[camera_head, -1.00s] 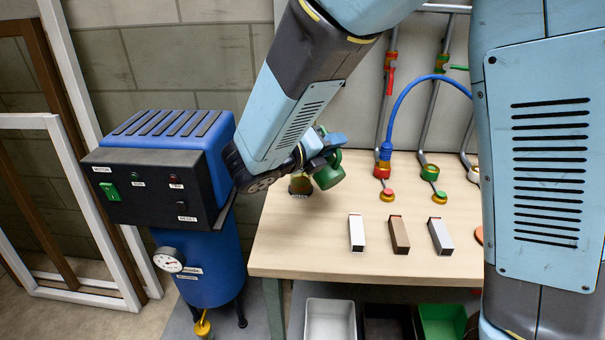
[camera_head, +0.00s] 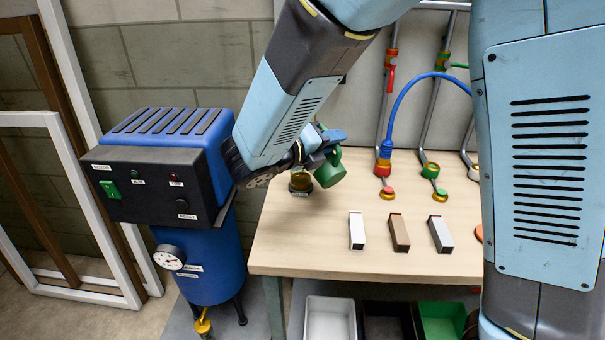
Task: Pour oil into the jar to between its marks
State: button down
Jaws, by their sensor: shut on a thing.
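A green oil can (camera_head: 330,171) hangs tilted over the back left of the wooden bench top (camera_head: 330,257). My gripper (camera_head: 322,146) is shut on the can; the arm hides part of the grip. The small jar (camera_head: 300,182) stands on the bench just left of the can and below my gripper. Amber oil shows in it. The jar's marks and exact oil level are too small to read. I cannot make out any stream of oil between can and jar.
A blue machine (camera_head: 197,265) with a black control panel stands left of the bench. White, brown and grey blocks (camera_head: 398,232) lie at the bench front. Pipes and a blue hose (camera_head: 398,105) stand at the back. Bins (camera_head: 330,318) sit below.

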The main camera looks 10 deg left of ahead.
aim_at(337, 157)
jog(key=shift+d, duration=0.15)
jog(key=shift+s+d+f+m, duration=0.25)
jog(key=shift+f+m, duration=0.1)
jog(key=shift+f, duration=0.1)
jog(key=shift+s+d+f+m, duration=0.1)
jog(key=shift+s+f+m, duration=0.1)
jog(key=shift+f+m, duration=0.2)
jog(key=shift+s+d+f+m+t, duration=0.2)
jog(key=shift+f+m+t, duration=0.1)
jog(key=shift+m, duration=0.15)
jog(key=shift+s+m, duration=0.1)
jog(key=shift+m, duration=0.2)
jog(key=shift+d, duration=0.1)
jog(key=shift+s+f, duration=0.1)
jog(key=shift+f, duration=0.1)
jog(key=shift+s+d+f+m+t+y+b, duration=0.2)
jog(key=shift+f+m+b, duration=0.1)
jog(key=shift+f+m, duration=0.2)
jog(key=shift+s+d+f+m+t+y+b, duration=0.15)
jog(key=shift+f+m+b, duration=0.1)
jog(key=shift+f+m, duration=0.2)
